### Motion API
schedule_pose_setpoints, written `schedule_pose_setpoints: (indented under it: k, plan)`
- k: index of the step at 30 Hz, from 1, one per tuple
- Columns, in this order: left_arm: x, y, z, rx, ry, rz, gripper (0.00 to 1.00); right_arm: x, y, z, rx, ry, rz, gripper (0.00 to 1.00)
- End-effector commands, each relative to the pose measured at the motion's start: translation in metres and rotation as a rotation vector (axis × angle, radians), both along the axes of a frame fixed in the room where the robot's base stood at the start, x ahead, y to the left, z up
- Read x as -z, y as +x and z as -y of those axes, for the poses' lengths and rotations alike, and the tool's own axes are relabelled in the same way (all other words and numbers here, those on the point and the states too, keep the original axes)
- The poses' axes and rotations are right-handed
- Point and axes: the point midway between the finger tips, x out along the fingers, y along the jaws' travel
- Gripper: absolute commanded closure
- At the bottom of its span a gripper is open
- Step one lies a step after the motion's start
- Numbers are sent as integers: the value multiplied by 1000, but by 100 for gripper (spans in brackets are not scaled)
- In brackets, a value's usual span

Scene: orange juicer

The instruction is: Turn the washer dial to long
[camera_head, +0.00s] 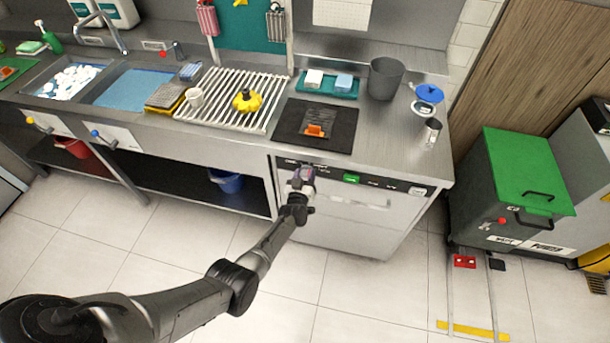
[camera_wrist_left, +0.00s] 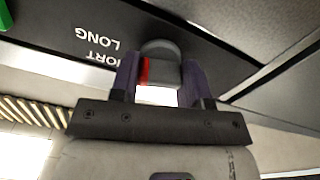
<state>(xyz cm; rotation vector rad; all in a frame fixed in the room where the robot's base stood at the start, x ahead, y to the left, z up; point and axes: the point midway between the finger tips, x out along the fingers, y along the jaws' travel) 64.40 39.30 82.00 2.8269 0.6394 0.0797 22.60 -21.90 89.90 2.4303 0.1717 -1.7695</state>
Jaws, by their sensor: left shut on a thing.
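The washer (camera_head: 345,222) stands under the steel counter, with a dark control strip along its top front. Its dial (camera_wrist_left: 162,50) is a grey knob with a red mark on one side. In the left wrist view it sits between the fingers of my left gripper (camera_wrist_left: 160,78), which is shut on it. The upside-down label LONG (camera_wrist_left: 96,38) and a partly hidden label ending in ORT are printed beside it. In the head view my left gripper (camera_head: 301,178) is at the strip's left part and hides the dial. My right gripper is not in view.
A green button (camera_head: 351,179) is on the strip right of the gripper. Above are a black mat (camera_head: 290,138) and a drying rack (camera_head: 225,118) with a yellow juicer part (camera_head: 247,101). A green-lidded bin (camera_head: 525,175) stands at right. The floor in front is clear.

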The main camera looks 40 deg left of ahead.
Motion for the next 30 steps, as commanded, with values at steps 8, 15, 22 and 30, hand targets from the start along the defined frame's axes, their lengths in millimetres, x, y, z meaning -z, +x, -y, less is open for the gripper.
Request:
schedule_pose_setpoints:
  k: [8,15,22,30]
  plan:
    - [0,0,0,1,4,-1,81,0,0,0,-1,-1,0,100]
    - [0,0,0,1,3,-1,38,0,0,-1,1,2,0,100]
    - [0,0,0,0,2,-1,32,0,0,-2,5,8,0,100]
    - [-2,-15,8,1,1,-2,32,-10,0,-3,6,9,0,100]
